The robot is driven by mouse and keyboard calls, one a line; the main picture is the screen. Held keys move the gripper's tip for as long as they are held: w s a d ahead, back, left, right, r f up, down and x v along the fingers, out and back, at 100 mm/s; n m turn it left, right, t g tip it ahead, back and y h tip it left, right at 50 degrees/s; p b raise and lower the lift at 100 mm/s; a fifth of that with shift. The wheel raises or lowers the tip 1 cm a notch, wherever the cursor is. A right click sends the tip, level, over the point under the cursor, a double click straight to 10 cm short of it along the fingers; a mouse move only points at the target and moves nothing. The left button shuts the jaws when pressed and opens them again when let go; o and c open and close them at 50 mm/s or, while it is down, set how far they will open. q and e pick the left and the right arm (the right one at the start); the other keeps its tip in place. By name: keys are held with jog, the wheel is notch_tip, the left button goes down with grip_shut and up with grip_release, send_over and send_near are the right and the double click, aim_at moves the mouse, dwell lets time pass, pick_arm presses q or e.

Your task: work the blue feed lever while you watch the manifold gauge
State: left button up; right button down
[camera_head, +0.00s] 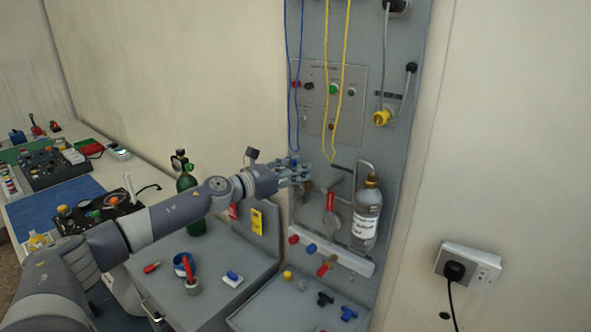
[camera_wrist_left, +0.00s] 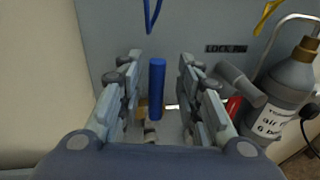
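A blue upright lever (camera_wrist_left: 157,88) stands between the two fingers of my left gripper (camera_wrist_left: 160,75) in the left wrist view. A gap shows on both sides of it, so the gripper is open around or in front of it. In the head view my left gripper (camera_head: 292,174) is at the grey panel (camera_head: 383,185), and its fingers hide most of the lever there. I cannot make out a manifold gauge for certain. My right gripper is not in view.
A bottle with a white label (camera_head: 367,215) and a red-tagged lever (camera_head: 334,207) are right of the gripper. Blue and yellow cords (camera_head: 333,110) hang above. A row of coloured knobs (camera_head: 310,249) is below. A green cylinder (camera_head: 188,185) stands behind my left arm.

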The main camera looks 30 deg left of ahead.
pick_arm(q)
jog(key=shift+s+a, duration=0.2)
jog(key=v, duration=1.1)
jog(key=shift+s, duration=0.35)
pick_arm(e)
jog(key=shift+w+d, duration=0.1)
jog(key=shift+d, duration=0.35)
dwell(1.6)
